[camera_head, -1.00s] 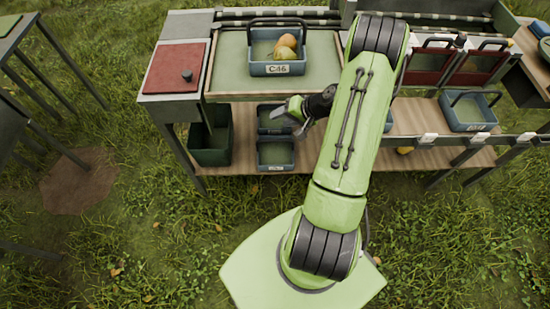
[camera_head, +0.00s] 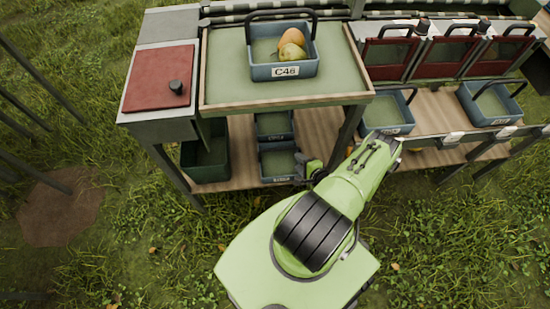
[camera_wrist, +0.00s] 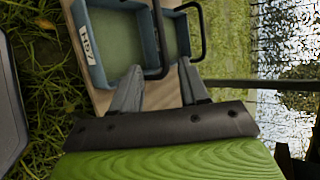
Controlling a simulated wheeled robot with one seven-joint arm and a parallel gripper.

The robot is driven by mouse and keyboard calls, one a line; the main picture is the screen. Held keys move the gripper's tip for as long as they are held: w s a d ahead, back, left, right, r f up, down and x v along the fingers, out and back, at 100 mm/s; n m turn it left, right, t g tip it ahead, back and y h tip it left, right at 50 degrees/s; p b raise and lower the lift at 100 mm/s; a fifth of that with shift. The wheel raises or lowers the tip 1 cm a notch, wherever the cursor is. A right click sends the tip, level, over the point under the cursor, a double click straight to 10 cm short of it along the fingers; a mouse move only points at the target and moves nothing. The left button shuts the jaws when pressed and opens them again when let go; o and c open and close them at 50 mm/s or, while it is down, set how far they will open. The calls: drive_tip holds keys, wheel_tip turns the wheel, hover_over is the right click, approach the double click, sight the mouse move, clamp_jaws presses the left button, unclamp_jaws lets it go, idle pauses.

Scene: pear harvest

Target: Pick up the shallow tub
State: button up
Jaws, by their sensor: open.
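Two shallow blue-grey tubs sit one behind the other on the lower wooden shelf. The front tub (camera_head: 279,180) and the rear tub (camera_head: 273,139) look empty in the head view. My gripper (camera_head: 308,170) is at the right side of the front tub. In the wrist view, the labelled front tub (camera_wrist: 90,45) and the rear tub (camera_wrist: 188,45) stand just beyond my gripper (camera_wrist: 158,90). Its fingers are spread apart with nothing held. The front tub's black handle reaches toward the gap between them; contact is unclear.
Tub C46 (camera_head: 284,71) holds fruit on the upper tray (camera_head: 225,85). A dark green bin (camera_head: 205,165) stands left of the lower tubs. Two handled tubs, one nearer (camera_head: 388,129) and one farther (camera_head: 492,119), stand at right. A table leg (camera_head: 348,130) is near my arm.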

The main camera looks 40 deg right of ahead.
drive_tip(key=b, duration=0.3)
approach(281, 149)
drive_tip(key=w+f, duration=0.3)
drive_tip(key=b+x, duration=0.1)
drive_tip(key=x, duration=0.1)
drive_tip(key=b+x, duration=0.1)
drive_tip(key=x, duration=0.1)
drive_tip(key=b+x, duration=0.1)
drive_tip(key=x, duration=0.1)
drive_tip(key=shift+w+d+r, duration=0.1)
drive_tip(key=shift+w+d, duration=0.25)
drive_tip(key=shift+w, duration=0.05)
clamp_jaws()
idle(0.4)
